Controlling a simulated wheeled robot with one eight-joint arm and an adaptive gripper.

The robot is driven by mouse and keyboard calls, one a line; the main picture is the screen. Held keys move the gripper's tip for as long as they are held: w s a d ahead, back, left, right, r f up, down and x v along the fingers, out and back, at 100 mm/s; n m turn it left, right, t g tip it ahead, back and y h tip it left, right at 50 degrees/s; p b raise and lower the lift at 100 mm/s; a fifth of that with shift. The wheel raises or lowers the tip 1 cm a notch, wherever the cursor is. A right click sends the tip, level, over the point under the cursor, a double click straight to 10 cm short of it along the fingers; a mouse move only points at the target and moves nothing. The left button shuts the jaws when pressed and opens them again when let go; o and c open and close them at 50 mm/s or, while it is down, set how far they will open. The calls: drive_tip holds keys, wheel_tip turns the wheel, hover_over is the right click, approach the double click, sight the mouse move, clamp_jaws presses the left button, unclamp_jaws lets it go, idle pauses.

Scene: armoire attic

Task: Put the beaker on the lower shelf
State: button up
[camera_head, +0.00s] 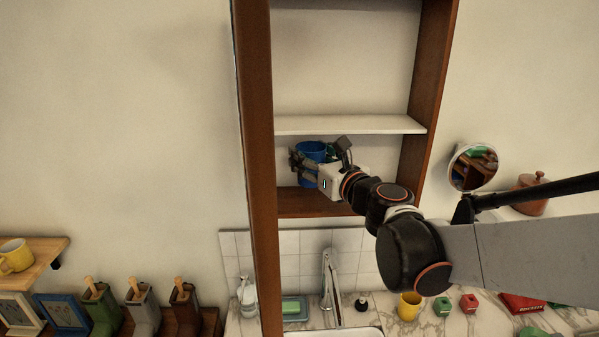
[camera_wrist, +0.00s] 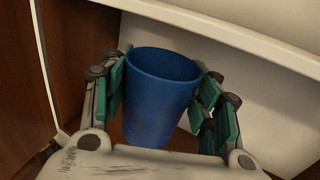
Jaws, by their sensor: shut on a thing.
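The beaker is a blue, open-topped cup (camera_wrist: 160,105), held between the green-padded fingers of my gripper (camera_wrist: 166,100) in the wrist view. It looks roughly upright, slightly tilted in that picture. In the head view the blue beaker (camera_head: 312,151) shows behind my gripper (camera_head: 320,160), inside the lower compartment of the wooden cabinet. The lower shelf (camera_head: 305,207) is the brown board beneath it. A white shelf (camera_head: 345,124) lies just above. My gripper hides the beaker's base, so I cannot tell whether it touches the board.
The cabinet's left side (camera_head: 258,150) and right side (camera_head: 430,70) bound the compartment. A round mirror (camera_head: 472,167) stands to the right. The lower compartment's right part looks free.

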sight(312, 151)
drive_tip(key=w, duration=0.3)
drive_tip(key=shift+w, duration=0.4)
wheel_tip(312, 151, down, 7)
drive_tip(key=shift+s+r+b, duration=0.15)
drive_tip(key=shift+b, duration=0.45)
drive_tip(key=shift+w+f, duration=0.2)
drive_tip(key=shift+s, duration=0.15)
